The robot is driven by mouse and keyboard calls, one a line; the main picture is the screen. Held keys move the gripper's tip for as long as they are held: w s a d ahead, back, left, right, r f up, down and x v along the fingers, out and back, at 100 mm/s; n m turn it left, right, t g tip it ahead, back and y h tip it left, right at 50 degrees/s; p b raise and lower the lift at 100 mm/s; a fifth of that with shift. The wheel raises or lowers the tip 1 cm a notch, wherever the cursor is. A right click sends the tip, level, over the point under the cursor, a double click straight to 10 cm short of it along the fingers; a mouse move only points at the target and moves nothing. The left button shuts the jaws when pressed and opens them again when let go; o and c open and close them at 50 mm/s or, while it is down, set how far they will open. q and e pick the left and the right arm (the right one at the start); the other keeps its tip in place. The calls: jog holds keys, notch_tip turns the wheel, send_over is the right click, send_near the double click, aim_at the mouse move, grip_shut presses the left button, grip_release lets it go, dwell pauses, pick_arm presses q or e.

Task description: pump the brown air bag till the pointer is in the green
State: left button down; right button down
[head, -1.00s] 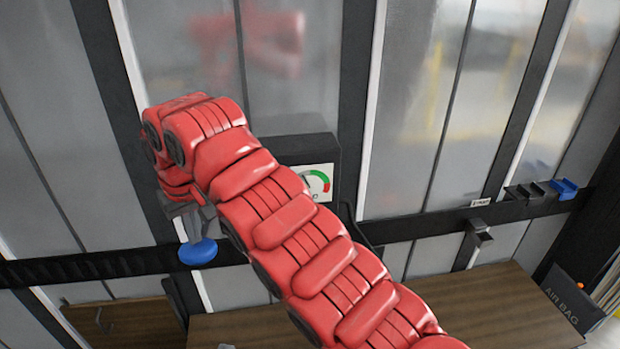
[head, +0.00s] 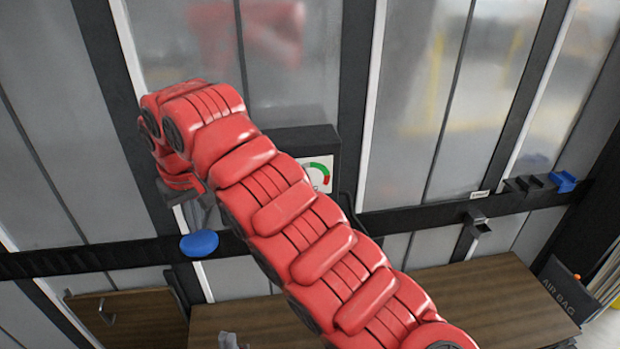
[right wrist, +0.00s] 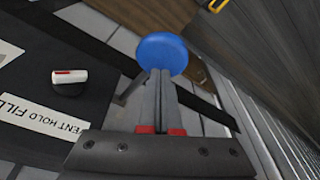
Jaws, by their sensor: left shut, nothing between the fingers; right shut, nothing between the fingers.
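The gauge (head: 320,172) with a green and red arc sits on a dark box at the door; my red right arm hides part of it, and I cannot read its pointer. A blue rounded knob (head: 199,243) is just below my right gripper (head: 195,222). In the right wrist view the shut fingers (right wrist: 161,76) end at the lower edge of the blue knob (right wrist: 162,54); I cannot tell whether they touch it. A grey tip of my left gripper (head: 228,341) shows at the bottom edge. I cannot make out the brown air bag for sure.
A panel (right wrist: 45,110) marked FILL, HOLD and VENT carries a white and red lever (right wrist: 69,76). A dark holder marked AIR BAG (head: 562,293) stands at the right. A dark rail (head: 410,224) crosses the door, with a blue bracket (head: 563,181). Wooden boards (head: 490,300) lie below.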

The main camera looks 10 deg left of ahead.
aim_at(200, 238)
jog(key=shift+f+b, duration=2.75)
jog(key=shift+f, duration=0.7)
jog(key=shift+r, duration=0.1)
notch_tip(200, 238, up, 7)
jog(key=p, duration=0.6)
jog(key=shift+r, duration=0.1)
notch_tip(200, 238, up, 5)
jog(key=p, duration=0.4)
